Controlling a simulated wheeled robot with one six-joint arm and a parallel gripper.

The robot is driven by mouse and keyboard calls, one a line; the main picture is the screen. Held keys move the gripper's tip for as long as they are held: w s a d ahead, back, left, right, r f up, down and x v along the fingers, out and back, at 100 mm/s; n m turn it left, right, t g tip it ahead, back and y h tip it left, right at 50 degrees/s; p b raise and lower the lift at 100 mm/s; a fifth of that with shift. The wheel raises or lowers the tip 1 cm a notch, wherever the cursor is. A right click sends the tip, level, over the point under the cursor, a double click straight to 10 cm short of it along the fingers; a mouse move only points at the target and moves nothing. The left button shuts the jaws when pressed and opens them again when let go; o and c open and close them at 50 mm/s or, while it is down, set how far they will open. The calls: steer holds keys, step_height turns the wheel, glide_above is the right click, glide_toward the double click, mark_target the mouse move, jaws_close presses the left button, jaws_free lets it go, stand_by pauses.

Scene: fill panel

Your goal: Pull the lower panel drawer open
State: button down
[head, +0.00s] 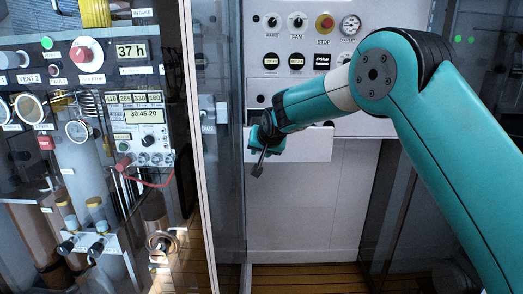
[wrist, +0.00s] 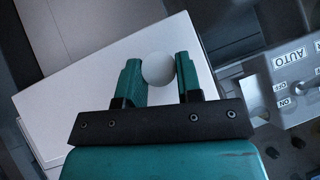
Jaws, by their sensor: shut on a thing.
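The lower drawer (head: 310,146) has a plain white front below the control panel in the head view. Its front appears to overlap the panel's lower edge; how far it stands out I cannot tell. In the wrist view the white drawer front (wrist: 85,65) fills the middle. A round pale knob (wrist: 158,69) sits between the two teal fingers of my gripper (wrist: 159,76), which are shut on it from both sides. In the head view my gripper (head: 272,146) is at the drawer's left part, and it hides the knob there.
The control panel (head: 312,95) above carries knobs, small displays, a red stop button (head: 324,23) and a gauge (head: 350,25). A glass door frame (head: 200,150) stands close on the left, before an instrument cabinet (head: 85,110). Below the drawer are bare white panels (head: 290,210) and free room.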

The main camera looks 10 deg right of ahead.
steer(key=shift+f, duration=0.15)
steer(key=c, duration=0.8)
jaws_free()
steer(key=b+v, duration=0.2)
steer(key=v, duration=1.5)
steer(key=shift+r, duration=0.25)
steer(key=shift+s, duration=0.15)
steer(key=s+f+n+g+y+p, duration=0.1)
steer(key=s+f+n+g+p, duration=0.1)
steer(key=s, duration=1.5)
steer(key=s+a+f+n+g+y+p, duration=0.1)
steer(key=s+f+n+g, duration=0.4)
steer(key=s, duration=1.3)
steer(key=n+g+y, duration=0.1)
steer(key=n+g, duration=0.1)
steer(key=shift+s+a+n+p, duration=0.25)
steer(key=shift+s+n+p, duration=0.1)
steer(key=shift+n+p, duration=0.05)
